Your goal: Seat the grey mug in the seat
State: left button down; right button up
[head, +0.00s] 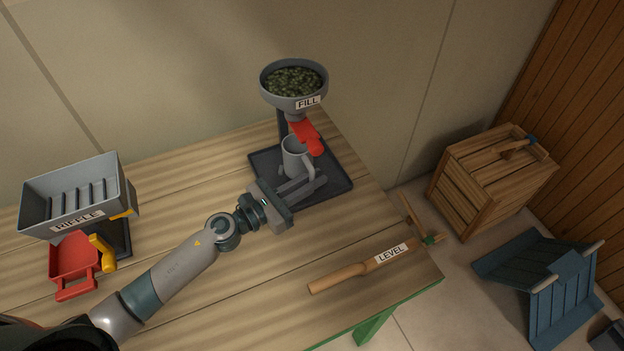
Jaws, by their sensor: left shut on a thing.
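The grey mug (294,158) is upright below the red spout piece (305,134) of the FILL hopper (293,88), over the dark square base (334,184). The mug's handle points to the right. My left gripper (310,182) reaches in from the lower left, with its fingers at the mug's lower handle side, and is shut on the mug. I cannot tell whether the mug's bottom touches the base; the fingers and mug hide the seat. My right gripper is not in view.
The hopper bowl holds green beans (294,81). A RIFFLE box (75,195) and a red scoop-like tray (73,262) stand at the left. A wooden LEVEL stick (355,271) lies near the table's right edge. A wooden crate (490,180) and blue slatted rack (545,285) stand beyond the table.

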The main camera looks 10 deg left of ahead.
pick_arm(q)
jog(key=shift+f, duration=0.3)
jog(key=shift+r, duration=0.45)
jog(key=shift+a, duration=0.1)
dwell(1.8)
jog(key=shift+f+b, duration=0.4)
jog(key=shift+r+p, duration=0.4)
dwell(0.4)
jog(key=shift+r, duration=0.1)
dwell(0.4)
